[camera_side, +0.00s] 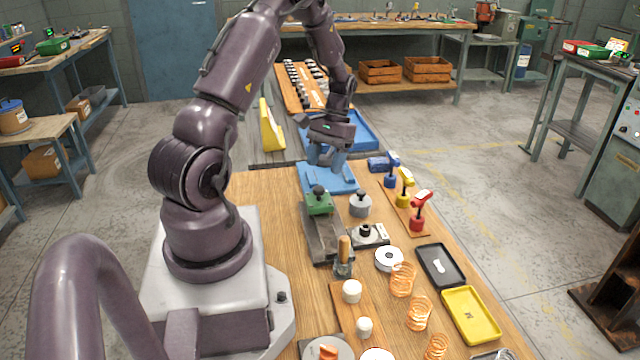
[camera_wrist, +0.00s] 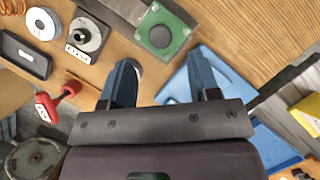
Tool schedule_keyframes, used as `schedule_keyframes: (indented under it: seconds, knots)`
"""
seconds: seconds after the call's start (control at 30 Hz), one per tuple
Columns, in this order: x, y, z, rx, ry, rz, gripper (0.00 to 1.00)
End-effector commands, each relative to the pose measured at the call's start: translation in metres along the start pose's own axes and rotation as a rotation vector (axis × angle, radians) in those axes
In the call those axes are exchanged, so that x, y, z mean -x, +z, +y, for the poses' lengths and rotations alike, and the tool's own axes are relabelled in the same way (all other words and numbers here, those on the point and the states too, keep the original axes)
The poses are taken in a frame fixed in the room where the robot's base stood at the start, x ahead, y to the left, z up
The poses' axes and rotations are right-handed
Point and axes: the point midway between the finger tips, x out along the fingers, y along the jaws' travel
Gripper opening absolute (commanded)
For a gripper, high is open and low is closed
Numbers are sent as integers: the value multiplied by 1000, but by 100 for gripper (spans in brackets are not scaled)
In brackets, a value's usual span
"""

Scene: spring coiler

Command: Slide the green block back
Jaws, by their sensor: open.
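The green block (camera_side: 318,204) sits on a dark metal slide (camera_side: 322,238) on the wooden bench and has a dark round knob on top. In the wrist view the green block (camera_wrist: 163,33) lies above the gap between my fingers, with the slide (camera_wrist: 125,8) running off to the upper left. My gripper (camera_side: 332,152) is open and empty, above the blue plate (camera_side: 327,178) behind the block. In the wrist view my gripper's two blue fingers (camera_wrist: 160,80) stand apart, with nothing between them. The fingers do not touch the block.
A grey knobbed cylinder (camera_side: 360,205) stands right of the block. Blue, yellow and red clamps (camera_side: 405,185) stand farther right. A wooden-handled tool (camera_side: 343,255) stands in front of the slide. A yellow wedge-shaped piece (camera_side: 271,126) and a blue tray (camera_side: 358,130) lie behind.

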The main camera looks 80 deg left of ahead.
Motion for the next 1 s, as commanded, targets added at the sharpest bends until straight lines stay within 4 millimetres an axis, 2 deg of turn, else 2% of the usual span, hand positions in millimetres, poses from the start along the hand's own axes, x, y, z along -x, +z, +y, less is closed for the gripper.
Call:
schedule_keyframes:
  seconds: [0.1,0.3,0.7,0.77,0.93,0.97,1.0]
  knots:
    - [-25,1,0,1,1,-5,56]
    - [-50,0,0,2,1,-2,56]
    - [-57,0,0,1,0,1,56]
    - [-57,0,0,1,0,1,44]
    - [-57,0,0,1,0,1,5]
    - [-57,0,0,1,0,1,0]
    - [-57,0,0,1,0,1,0]
